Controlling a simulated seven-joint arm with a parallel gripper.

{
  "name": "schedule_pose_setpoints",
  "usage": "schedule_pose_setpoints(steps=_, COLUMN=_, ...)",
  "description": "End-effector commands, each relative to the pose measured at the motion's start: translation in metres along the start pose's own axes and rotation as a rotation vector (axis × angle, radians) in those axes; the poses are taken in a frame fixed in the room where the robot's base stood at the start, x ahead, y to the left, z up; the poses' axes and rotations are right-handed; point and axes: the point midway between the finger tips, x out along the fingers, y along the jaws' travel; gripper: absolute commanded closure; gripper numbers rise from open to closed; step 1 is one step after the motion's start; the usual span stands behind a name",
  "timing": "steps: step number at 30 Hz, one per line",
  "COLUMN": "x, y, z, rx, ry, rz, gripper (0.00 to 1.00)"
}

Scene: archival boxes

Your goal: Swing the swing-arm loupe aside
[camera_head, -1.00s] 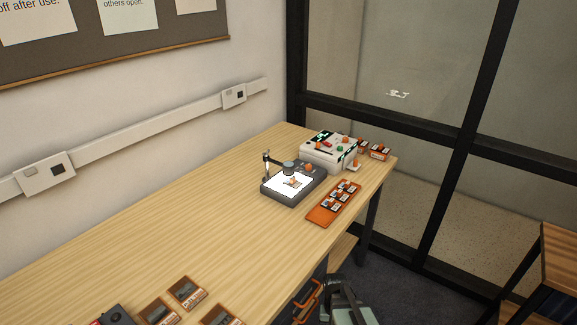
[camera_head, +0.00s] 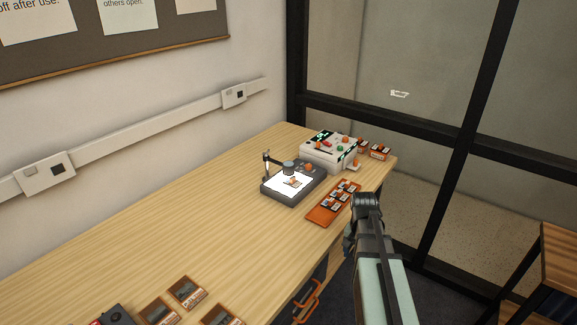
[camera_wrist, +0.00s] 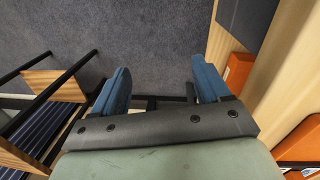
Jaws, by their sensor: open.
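The swing-arm loupe (camera_head: 288,165) is a small dark round lens on a thin arm from a post (camera_head: 266,164) at the back left of a light box. It hangs over the glowing white panel of the light box (camera_head: 288,200), where a small orange-marked item (camera_head: 294,181) lies. My gripper (camera_head: 362,202) is at the table's front edge, to the right of and nearer than the loupe, and apart from it. In the wrist view my gripper (camera_wrist: 160,88) shows two blue fingers spread apart with nothing between them, over grey floor. The loupe is not in the wrist view.
An orange tray (camera_head: 319,217) with several slides lies right of the light box. A white device (camera_head: 325,160) with coloured knobs stands behind it. Several brown cards (camera_head: 187,292) lie at the near left. The table's middle (camera_head: 190,220) is clear. Dark-framed glass stands at right.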

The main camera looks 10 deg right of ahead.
Motion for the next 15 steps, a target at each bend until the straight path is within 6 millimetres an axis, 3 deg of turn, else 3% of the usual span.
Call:
schedule_pose_setpoints(steps=4, x=-0.025, y=0.006, z=-0.013, rx=0.036, ry=0.027, rz=-0.007, gripper=0.24)
schedule_pose_setpoints(steps=13, x=-0.067, y=-0.015, z=-0.013, rx=0.064, ry=-0.002, rz=-0.066, gripper=0.24)
schedule_pose_setpoints(steps=15, x=-0.078, y=-0.03, z=-0.024, rx=0.016, ry=0.015, rz=-0.082, gripper=0.24)
